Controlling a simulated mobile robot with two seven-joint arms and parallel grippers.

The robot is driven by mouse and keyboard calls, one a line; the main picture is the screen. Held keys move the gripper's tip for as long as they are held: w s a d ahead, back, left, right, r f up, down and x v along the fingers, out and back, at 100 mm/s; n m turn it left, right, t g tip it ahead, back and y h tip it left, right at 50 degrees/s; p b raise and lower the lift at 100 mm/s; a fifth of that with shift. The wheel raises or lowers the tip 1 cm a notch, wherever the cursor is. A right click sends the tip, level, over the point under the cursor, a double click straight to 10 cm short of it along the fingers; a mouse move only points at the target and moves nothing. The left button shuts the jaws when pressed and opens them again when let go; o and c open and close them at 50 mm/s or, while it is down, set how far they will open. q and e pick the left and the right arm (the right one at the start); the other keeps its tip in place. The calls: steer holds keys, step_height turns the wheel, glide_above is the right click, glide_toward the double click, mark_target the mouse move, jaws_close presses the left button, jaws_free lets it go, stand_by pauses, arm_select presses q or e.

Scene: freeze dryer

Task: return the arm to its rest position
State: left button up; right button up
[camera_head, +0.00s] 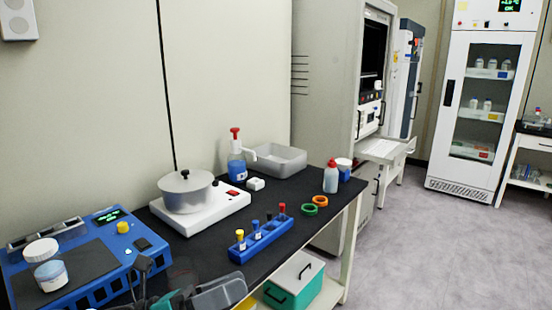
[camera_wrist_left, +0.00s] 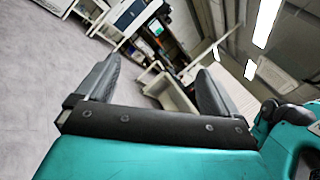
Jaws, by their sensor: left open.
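My left gripper (camera_head: 182,283) is at the bottom edge of the head view, low in front of the black bench. Its two grey fingers are spread apart in the left wrist view (camera_wrist_left: 158,80), with nothing held between them. The wrist view is tilted and looks out into the room, with floor at left and ceiling lights at right. Much of the left arm is cut off by the bottom of the head view. My right gripper is not in view.
On the bench (camera_head: 208,255) near the gripper are a blue device (camera_head: 95,262) with a white-lidded jar (camera_head: 47,270), and a blue tube rack (camera_head: 262,240). A hotplate (camera_head: 205,212) with a pot stands behind. A green box (camera_head: 294,281) sits below. Floor at right is clear.

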arm_select(q)
steer(key=s+a+f+n+t+y, duration=0.1)
steer(key=a+f+n+t+y, duration=0.25)
steer(key=n, duration=0.55)
steer(key=a+f+n+t+y, duration=0.1)
steer(key=f+n+t+y, duration=0.2)
steer(key=f+n+y, duration=0.45)
steer(key=s+a+f+n+t+y, duration=0.1)
steer(key=a+f+n+t+y, duration=0.15)
steer(key=n, duration=0.85)
steer(key=s+a+f+n+g+y, duration=0.3)
steer(key=s+f+n+g, duration=0.2)
steer(key=s+f+n, duration=0.6)
step_height(320, 180, down, 3)
steer(key=shift+s+r+n+g+y, duration=0.15)
steer(key=shift+n+g+y, duration=0.2)
steer(key=shift+n, duration=0.2)
steer(key=shift+c, duration=0.3)
